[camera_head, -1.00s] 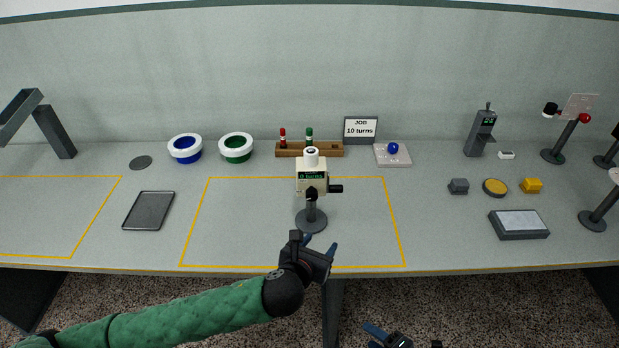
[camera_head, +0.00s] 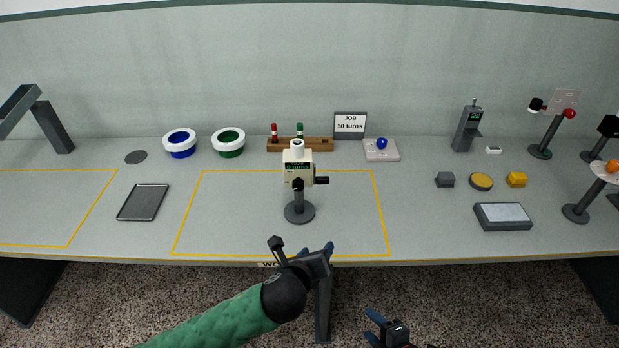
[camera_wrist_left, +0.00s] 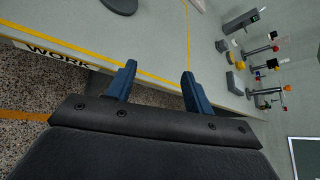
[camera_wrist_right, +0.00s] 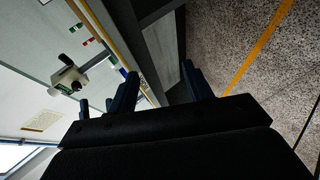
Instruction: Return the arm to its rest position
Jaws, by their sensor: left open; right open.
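My left arm in its green sleeve reaches in from the bottom of the head view. My left gripper (camera_head: 318,250) is at the front edge of the bench, in front of the winding device. In the left wrist view its two blue fingers (camera_wrist_left: 157,85) are apart with nothing between them. My right gripper (camera_head: 374,328) is low at the bottom of the head view, over the floor in front of the bench. In the right wrist view its blue fingers (camera_wrist_right: 160,85) are apart and empty. The winding device (camera_head: 298,172) stands upright on its round base, with a side crank and a small display.
The bench (camera_head: 340,245) holds a dark tray (camera_head: 144,203), blue (camera_head: 181,143) and green (camera_head: 229,142) rings, a spindle rack (camera_head: 315,145), a job sign (camera_head: 350,125) and a grey pad (camera_head: 503,216). Stands crowd the right end. The floor in front is clear.

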